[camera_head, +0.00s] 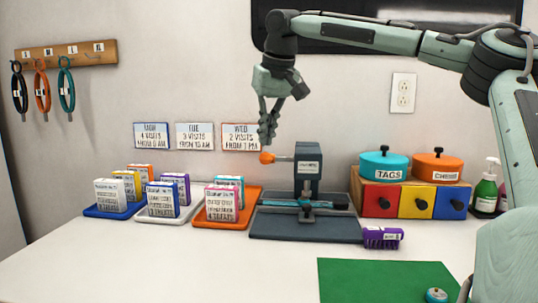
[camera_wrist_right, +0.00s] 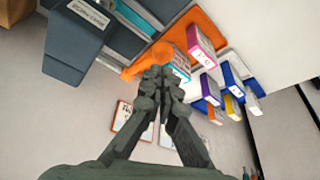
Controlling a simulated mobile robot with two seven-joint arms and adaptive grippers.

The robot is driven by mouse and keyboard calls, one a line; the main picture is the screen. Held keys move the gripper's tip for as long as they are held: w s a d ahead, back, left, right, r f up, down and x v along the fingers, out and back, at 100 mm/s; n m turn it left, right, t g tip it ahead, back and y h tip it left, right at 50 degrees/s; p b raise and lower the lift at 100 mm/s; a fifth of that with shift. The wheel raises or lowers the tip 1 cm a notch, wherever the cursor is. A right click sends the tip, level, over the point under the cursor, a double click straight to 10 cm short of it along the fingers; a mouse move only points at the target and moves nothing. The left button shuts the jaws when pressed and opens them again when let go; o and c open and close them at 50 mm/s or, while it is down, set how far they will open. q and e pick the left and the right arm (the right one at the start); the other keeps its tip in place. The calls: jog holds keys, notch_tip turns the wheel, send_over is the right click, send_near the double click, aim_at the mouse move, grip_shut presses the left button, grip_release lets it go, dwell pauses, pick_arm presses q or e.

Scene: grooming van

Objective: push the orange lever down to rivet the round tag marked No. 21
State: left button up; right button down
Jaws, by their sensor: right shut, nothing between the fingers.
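The riveting press (camera_head: 308,172) is dark blue-grey and stands on a dark base. Its orange lever knob (camera_head: 267,157) sticks out to the left on a thin rod, roughly level. My right gripper (camera_head: 267,138) is shut and empty, pointing down just above the knob; I cannot tell if they touch. In the right wrist view the shut fingertips (camera_wrist_right: 155,76) overlap the orange lever (camera_wrist_right: 138,65). A teal collar (camera_head: 290,203) lies across the press base. I cannot make out the round tag marked No. 21 there. My left gripper is out of view.
Blue, white and orange trays (camera_head: 203,222) of cards stand left of the press. A small round tin-like item (camera_head: 436,295) lies on the green mat (camera_head: 360,280).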

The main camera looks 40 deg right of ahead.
notch_tip(320, 180, up, 6)
jog(key=shift+r, duration=0.2)
dwell(0.4)
dwell(0.4)
